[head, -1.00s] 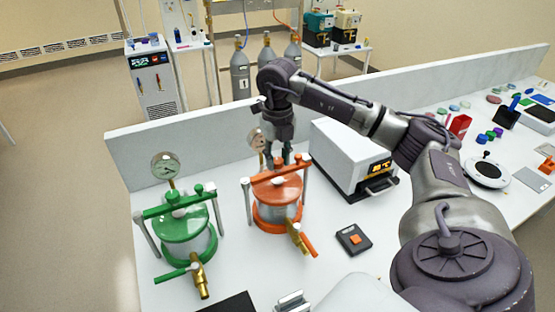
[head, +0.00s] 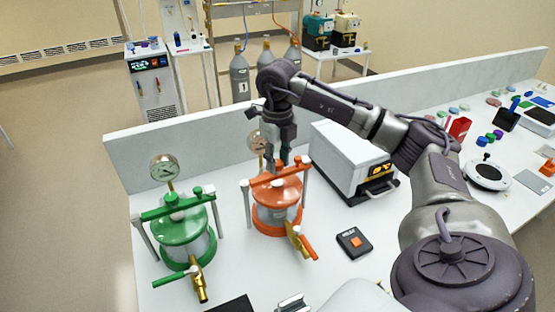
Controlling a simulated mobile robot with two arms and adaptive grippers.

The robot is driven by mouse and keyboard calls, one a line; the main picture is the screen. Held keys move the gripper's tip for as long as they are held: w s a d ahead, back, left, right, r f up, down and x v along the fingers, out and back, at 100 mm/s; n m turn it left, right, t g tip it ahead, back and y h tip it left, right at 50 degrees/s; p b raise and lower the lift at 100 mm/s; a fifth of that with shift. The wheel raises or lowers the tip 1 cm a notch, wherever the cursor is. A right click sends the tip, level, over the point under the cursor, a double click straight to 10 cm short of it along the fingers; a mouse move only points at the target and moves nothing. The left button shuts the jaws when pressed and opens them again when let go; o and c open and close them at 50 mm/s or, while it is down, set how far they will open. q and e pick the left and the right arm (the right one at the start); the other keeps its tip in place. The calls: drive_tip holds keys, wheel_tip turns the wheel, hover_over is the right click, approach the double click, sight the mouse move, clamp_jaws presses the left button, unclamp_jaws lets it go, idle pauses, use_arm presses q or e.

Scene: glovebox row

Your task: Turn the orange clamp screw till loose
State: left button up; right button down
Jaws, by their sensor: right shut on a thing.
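The orange vessel (head: 277,213) stands on the white bench, with an orange lid and a clamp bar between two pale posts. Its orange clamp screw (head: 278,183) shows only in part at the middle of the bar, under my right gripper (head: 277,167). The right gripper points straight down and is shut on the screw, with its fingers hiding most of the top. My left gripper is not in view.
A green vessel (head: 184,228) with a gauge (head: 164,168) stands to the left. A white box device (head: 350,160) is close on the right. A black pad with an orange button (head: 354,242) lies in front. A low wall (head: 180,147) runs behind.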

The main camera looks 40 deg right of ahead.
sight(278, 164)
drive_tip(key=c, duration=0.8)
unclamp_jaws()
wheel_tip(278, 164, up, 12)
drive_tip(key=shift+r, duration=0.1)
idle(0.6)
